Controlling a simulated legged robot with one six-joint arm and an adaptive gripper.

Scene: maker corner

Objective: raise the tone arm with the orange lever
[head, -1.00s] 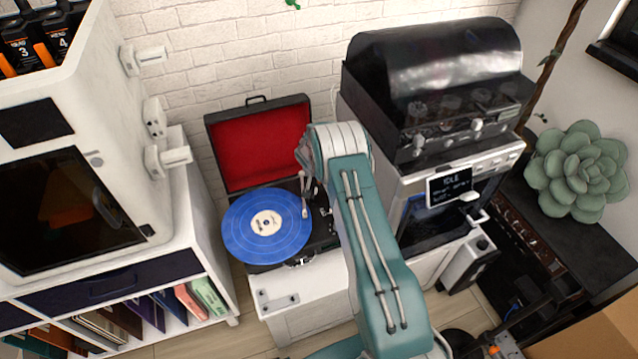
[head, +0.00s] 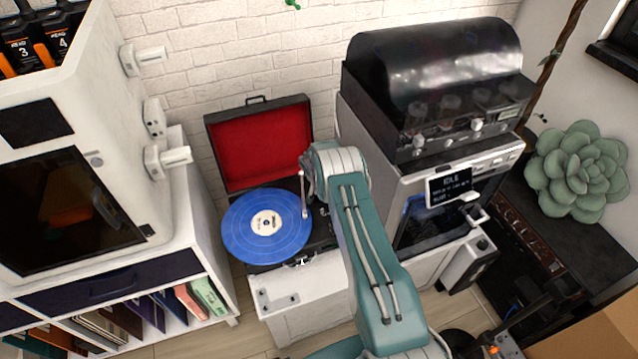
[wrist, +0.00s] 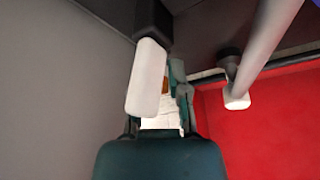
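The record player (head: 318,238) stands open on a white cabinet, with a blue record (head: 235,240) on it and a red-lined lid (head: 265,148) behind. The pale tone arm (head: 304,195) lies along the record's right edge. In the wrist view it is a grey tube (wrist: 262,50) at the upper right. My teal gripper (wrist: 165,112) is low over the right side of the player. A small orange-brown patch (wrist: 165,87) shows beyond it; I cannot tell whether this is the lever. A white block on a dark stem (wrist: 148,78) partly covers the fingertips, and the finger gap is unclear.
A white shelf unit (head: 190,235) with a glass-doored machine (head: 60,215) is on the left. A brick wall (head: 240,55) is behind. The cabinet top (head: 300,290) is bare in front.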

